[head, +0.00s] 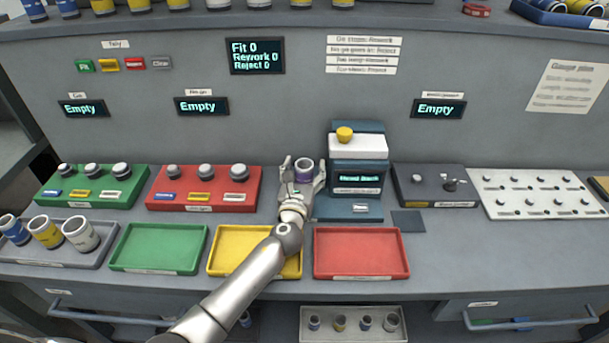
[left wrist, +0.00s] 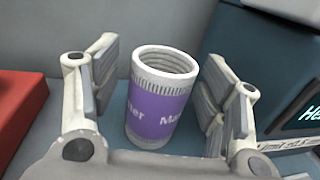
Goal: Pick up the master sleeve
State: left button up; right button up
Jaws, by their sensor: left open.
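The master sleeve (left wrist: 160,98) is a short hollow cylinder with a purple band, partly readable lettering and pale ribbed ends. It stands upright on the bench between the red gauge block and the dark blue instrument. In the head view the sleeve (head: 304,171) shows between the fingers of my left gripper (head: 303,173). My left gripper is open, with one finger on each side of the sleeve. In the left wrist view, a gap shows between the left finger and the sleeve, and a smaller one on the right. My right gripper is not in view.
The red block (head: 190,203) with knobs stands left of the sleeve. The blue instrument (head: 350,180) with a white top and yellow knob stands close on the right. Green (head: 157,268), yellow (head: 222,271) and red (head: 361,275) trays lie in front.

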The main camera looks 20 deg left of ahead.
pick_arm(q)
jog(key=c, duration=1.4)
jog(key=shift+r, duration=0.1)
jog(key=shift+c, duration=0.6)
jog(key=shift+r+p, duration=0.3)
jog(key=shift+r, duration=0.2)
notch_tip(320, 180, up, 3)
jog(key=shift+f+p, duration=0.1)
jog(key=shift+p, duration=0.6)
jog(key=s+a+r, duration=0.1)
jog(key=s+r, duration=0.3)
jog(key=s, duration=0.2)
jog(key=s+a+r+p, duration=0.1)
jog(key=s+a+r, duration=0.1)
jog(key=s+r, duration=0.3)
jog(key=s, duration=0.2)
jog(key=shift+s+a+p, duration=0.25)
jog(key=shift+s+p, duration=0.05)
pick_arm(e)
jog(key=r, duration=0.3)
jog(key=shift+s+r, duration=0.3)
